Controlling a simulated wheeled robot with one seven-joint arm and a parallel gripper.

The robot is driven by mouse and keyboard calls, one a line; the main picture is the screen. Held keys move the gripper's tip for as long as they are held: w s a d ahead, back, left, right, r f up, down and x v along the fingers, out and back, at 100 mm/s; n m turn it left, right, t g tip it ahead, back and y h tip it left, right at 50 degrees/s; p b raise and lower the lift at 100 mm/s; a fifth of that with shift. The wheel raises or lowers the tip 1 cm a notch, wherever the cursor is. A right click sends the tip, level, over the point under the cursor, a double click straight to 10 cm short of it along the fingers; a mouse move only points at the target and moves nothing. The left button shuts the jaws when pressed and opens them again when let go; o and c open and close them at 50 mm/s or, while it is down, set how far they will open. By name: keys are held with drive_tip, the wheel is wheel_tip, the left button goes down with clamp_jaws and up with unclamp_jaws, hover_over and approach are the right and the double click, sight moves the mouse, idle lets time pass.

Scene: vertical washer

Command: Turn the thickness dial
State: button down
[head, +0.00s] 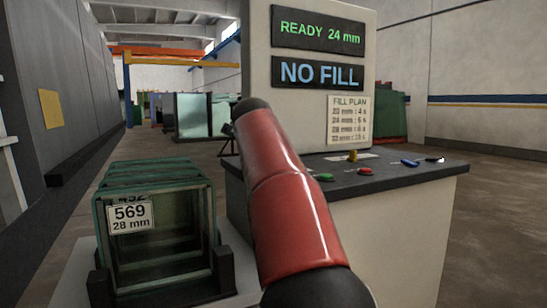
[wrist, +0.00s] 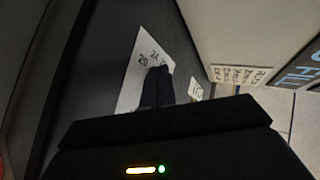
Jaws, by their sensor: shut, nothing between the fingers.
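In the wrist view my gripper (wrist: 160,70) is shut and empty, its dark fingertips over a white scale plate (wrist: 135,75) marked "20" and "24" on the dark console top (wrist: 95,75). The dial's knob cannot be made out; my fingers cover part of the plate. I cannot tell whether they touch anything. In the head view my red arm hides the plate and my gripper. The upper display (head: 319,32) reads "READY 24 mm". The front glass unit in the rack carries a label (head: 130,214) reading "569" and "28 mm".
The lower display (head: 318,74) reads "NO FILL". A fill plan sheet (head: 348,120) is below it. The glass rack (head: 222,268) stands left of my arm.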

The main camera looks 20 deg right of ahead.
drive_tip(key=m+g+h, duration=0.1)
drive_tip(key=w+m+g+h+p, duration=0.1)
drive_tip(key=m, duration=0.1)
drive_tip(key=shift+w+a+m+g+h, duration=0.2)
drive_tip(key=shift+m+g+h, duration=0.1)
drive_tip(key=shift+h, duration=0.1)
drive_tip(key=shift+w+d, duration=0.25)
drive_tip(key=shift+w, duration=0.2)
idle(1.0)
